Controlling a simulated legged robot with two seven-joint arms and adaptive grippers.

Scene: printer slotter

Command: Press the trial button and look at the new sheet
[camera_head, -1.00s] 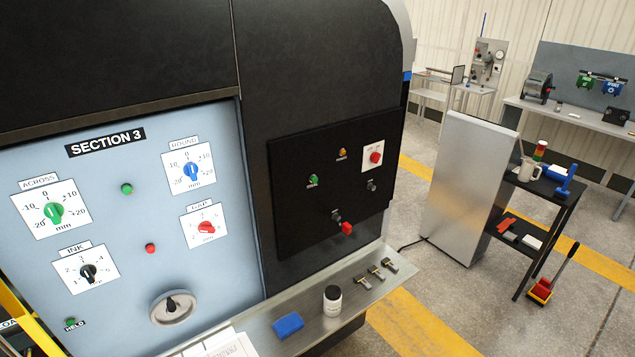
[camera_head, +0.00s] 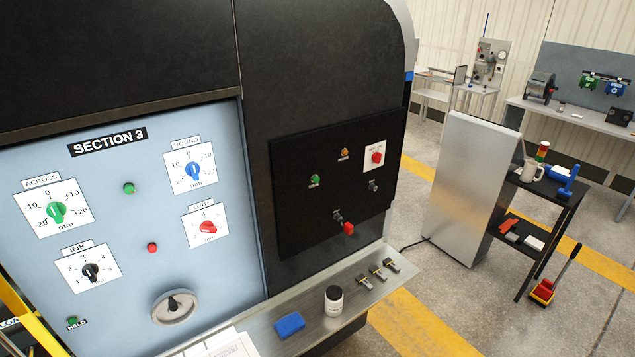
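The black control panel (camera_head: 300,215) is on the right part of the machine front. A green button (camera_head: 315,180) at its left has a small label under it that is too blurred to read surely. An amber lamp (camera_head: 345,153), a red button on a white plate (camera_head: 377,158) and a red-tipped switch (camera_head: 348,229) are also on it. White printed paper (camera_head: 228,346) lies at the left of the steel shelf, cut off by the bottom edge. Neither of my grippers shows.
The steel shelf (camera_head: 262,329) carries a blue block (camera_head: 289,325), a dark jar with a white label (camera_head: 333,300) and small metal pieces (camera_head: 380,273). The Section 3 panel (camera_head: 120,215) has several dials.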

